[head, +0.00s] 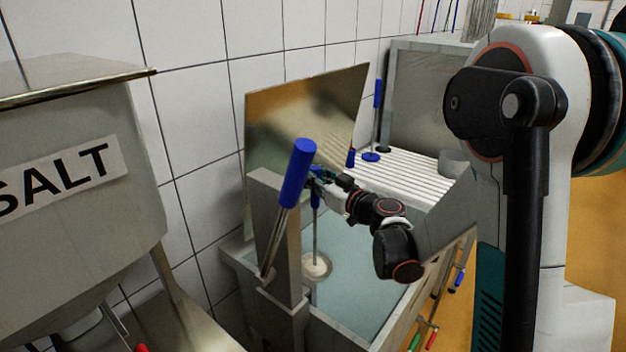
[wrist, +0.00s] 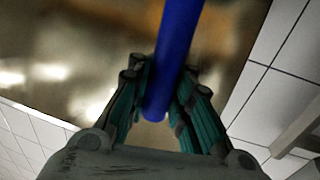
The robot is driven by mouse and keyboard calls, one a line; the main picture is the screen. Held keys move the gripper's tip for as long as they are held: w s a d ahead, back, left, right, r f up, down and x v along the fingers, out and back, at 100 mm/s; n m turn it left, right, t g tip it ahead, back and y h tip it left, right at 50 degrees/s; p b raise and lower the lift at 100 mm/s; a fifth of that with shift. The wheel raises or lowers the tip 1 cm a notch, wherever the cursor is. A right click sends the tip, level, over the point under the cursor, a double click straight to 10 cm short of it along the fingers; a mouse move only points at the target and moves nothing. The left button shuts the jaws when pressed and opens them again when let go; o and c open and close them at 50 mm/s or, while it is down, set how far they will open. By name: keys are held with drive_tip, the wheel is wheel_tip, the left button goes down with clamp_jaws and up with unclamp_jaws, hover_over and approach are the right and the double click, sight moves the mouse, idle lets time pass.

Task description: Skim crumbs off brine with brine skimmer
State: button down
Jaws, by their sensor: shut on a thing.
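My gripper (head: 318,177) is over the brine tank in the head view, its fingers partly hidden behind a larger blue handle. It is shut on the blue handle of the brine skimmer (head: 315,197), also between the teal fingers (wrist: 157,105) in the wrist view as a blue bar (wrist: 176,50). The skimmer's thin rod runs almost straight down to a pale round head (head: 316,266) at the left side of the brine (head: 350,275). Whether the head is in or just above the liquid is unclear. I cannot make out separate crumbs.
A large blue-handled lever (head: 297,172) leans by a grey post (head: 285,255) at the tank's near left. A reflective metal panel (head: 300,110) stands behind. A ribbed white drainer (head: 410,172) lies at the back right. The SALT hopper (head: 70,170) fills the left.

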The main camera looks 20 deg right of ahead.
drive_tip(key=w+d, duration=1.8)
drive_tip(key=d, duration=0.4)
wheel_tip(320, 180, up, 13)
drive_tip(key=p, duration=0.6)
drive_tip(key=shift+s+a+p, duration=0.15)
drive_tip(key=shift+s+p, duration=0.1)
drive_tip(key=shift+p, duration=0.15)
idle(0.3)
idle(0.9)
